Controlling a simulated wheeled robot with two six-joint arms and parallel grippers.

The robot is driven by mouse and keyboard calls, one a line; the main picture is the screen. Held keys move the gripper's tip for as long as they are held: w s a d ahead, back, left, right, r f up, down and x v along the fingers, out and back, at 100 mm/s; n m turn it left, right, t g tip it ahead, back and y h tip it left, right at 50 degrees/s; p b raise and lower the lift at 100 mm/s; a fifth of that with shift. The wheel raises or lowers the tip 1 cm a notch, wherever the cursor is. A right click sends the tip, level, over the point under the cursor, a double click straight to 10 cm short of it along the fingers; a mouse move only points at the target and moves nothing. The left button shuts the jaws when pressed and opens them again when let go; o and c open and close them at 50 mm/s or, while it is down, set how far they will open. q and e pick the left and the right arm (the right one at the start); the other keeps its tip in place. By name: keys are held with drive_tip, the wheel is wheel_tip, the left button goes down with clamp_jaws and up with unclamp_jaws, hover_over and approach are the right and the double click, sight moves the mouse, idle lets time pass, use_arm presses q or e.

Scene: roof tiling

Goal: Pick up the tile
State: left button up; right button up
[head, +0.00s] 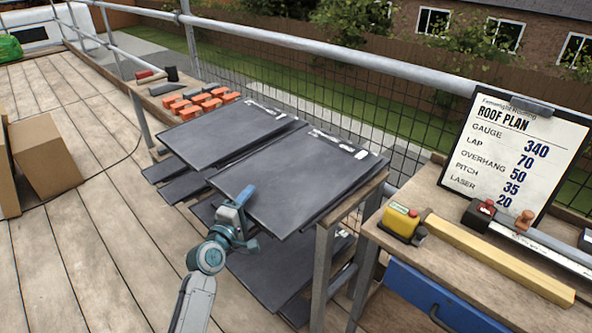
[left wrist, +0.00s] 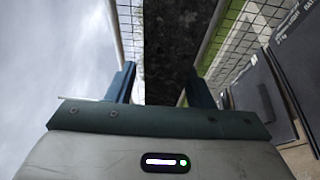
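A dark grey roof tile (head: 300,178) lies flat on top of the right-hand stack on the rack. Pale markings show along its far edge. My left gripper (head: 243,197) is at its near left edge, one finger showing above the edge. In the left wrist view, the dark rough side of a tile (left wrist: 170,50) lies between the two fingers of my left gripper (left wrist: 160,85). The fingers are apart, with a narrow gap beside the left one. Contact on the right finger is unclear. My right gripper is not in view.
A second tile stack (head: 222,137) lies to the left, with more tiles on lower shelves (head: 285,268). A bench (head: 450,205) at right holds a roof plan board (head: 515,145), a yellow tool (head: 400,222) and a timber batten (head: 490,258). Orange blocks (head: 205,99) sit behind.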

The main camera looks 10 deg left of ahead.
use_arm(q)
clamp_jaws()
drive_tip(key=shift+f, duration=0.1)
idle(1.1)
